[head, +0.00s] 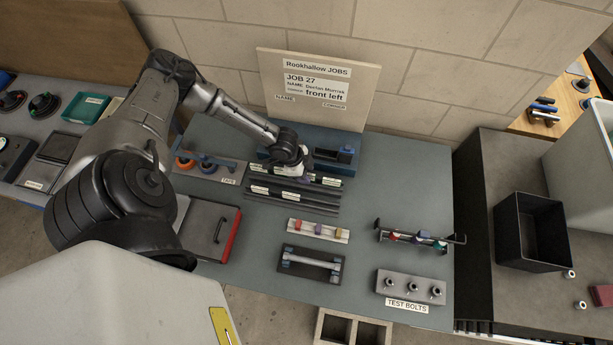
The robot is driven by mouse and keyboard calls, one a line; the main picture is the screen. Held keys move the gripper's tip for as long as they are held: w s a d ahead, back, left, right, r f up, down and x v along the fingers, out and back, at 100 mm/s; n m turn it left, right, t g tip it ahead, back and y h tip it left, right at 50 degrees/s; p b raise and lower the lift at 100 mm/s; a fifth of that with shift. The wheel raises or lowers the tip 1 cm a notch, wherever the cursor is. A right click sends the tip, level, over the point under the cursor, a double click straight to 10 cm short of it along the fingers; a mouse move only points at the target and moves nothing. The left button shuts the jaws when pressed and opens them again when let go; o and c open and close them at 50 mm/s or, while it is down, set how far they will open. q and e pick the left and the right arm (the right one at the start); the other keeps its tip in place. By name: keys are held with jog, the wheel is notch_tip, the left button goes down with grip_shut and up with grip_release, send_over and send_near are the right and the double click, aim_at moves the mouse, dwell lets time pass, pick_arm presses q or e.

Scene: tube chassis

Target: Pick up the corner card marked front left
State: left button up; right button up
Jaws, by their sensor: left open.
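Dark stepped strips (290,203) in the middle of the grey-green table carry several small pale labelled cards (327,181). Their print is too small to read, so I cannot tell which card is marked front left. My left gripper (304,177) is open at the far row of these cards, reaching in from the left. Its wrist and fingers hide part of that row. I cannot tell whether a card stands between the fingers. The job board (318,84) behind reads JOB 27 and "front left". My right gripper is not in view.
A tape holder (207,169) stands left of the cards, and a blue block (342,148) stands behind them. A white strip with coloured pieces (318,231), a dark tray (311,265) and the test bolts block (410,287) lie nearer.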

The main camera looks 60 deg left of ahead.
pick_arm(q)
jog(key=shift+c, duration=0.2)
grip_shut()
jog(key=shift+r, duration=0.15)
